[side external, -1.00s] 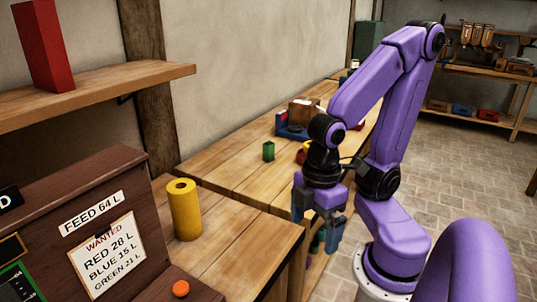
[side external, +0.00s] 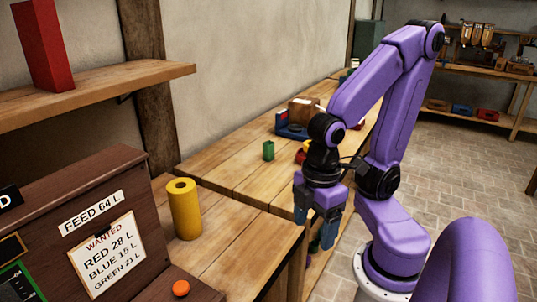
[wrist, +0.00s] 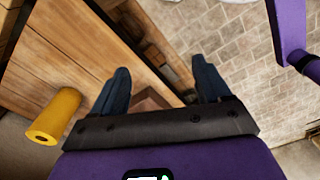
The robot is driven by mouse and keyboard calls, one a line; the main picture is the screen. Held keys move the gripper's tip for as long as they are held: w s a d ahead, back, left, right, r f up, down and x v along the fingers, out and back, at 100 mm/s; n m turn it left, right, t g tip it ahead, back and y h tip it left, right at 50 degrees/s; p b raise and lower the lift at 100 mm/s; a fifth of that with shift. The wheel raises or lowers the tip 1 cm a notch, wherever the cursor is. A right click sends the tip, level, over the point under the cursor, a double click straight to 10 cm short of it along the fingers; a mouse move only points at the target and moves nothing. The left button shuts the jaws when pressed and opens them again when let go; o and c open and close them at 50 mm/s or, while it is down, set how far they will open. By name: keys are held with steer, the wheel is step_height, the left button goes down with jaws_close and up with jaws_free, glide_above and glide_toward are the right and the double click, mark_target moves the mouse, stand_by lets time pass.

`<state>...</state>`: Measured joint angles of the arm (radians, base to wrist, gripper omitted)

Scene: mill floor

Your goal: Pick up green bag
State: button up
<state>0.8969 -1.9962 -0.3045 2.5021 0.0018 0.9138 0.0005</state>
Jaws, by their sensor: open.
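I cannot make out a green bag for certain. A small green upright piece (side external: 268,150), open-looking at the top, stands on the far wooden bench (side external: 235,172); it is too small to tell whether it is a bag. My gripper (side external: 314,225) points down beside the bench's front edge, to the right of and nearer than the green piece. Its blue fingers are apart and hold nothing I can see. The wrist view shows the spread fingers (wrist: 160,78) with brown wood between and beyond them; no green thing shows there.
A yellow cylinder (side external: 185,208) stands on the near bench and also shows in the wrist view (wrist: 53,115). A red block (side external: 44,45) stands on the wall shelf. A brown box (side external: 303,111) sits on the far bench. Brick floor (side external: 470,170) lies open at right.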

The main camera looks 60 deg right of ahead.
steer(key=w+d+f+m+t, duration=0.1)
steer(key=w+d+m+t, duration=0.2)
steer(key=w, duration=0.8)
steer(key=w+d+f+m+t, duration=0.1)
steer(key=w+d+m+t, duration=0.15)
steer(key=w, duration=0.85)
steer(key=m+t+h, duration=0.3)
steer(key=m+t, duration=0.5)
steer(key=m, duration=0.2)
glide_toward(271, 144)
steer(key=shift+g, duration=0.35)
steer(key=x, duration=0.4)
steer(key=r+x, duration=0.1)
steer(key=x, duration=0.1)
steer(key=shift+w+d+f, duration=0.1)
steer(key=shift+w+d, duration=0.2)
steer(key=x, duration=0.3)
steer(key=shift+w+a+f, duration=0.1)
steer(key=shift+a+f, duration=0.1)
steer(key=shift+a, duration=0.1)
steer(key=shift+x, duration=1)
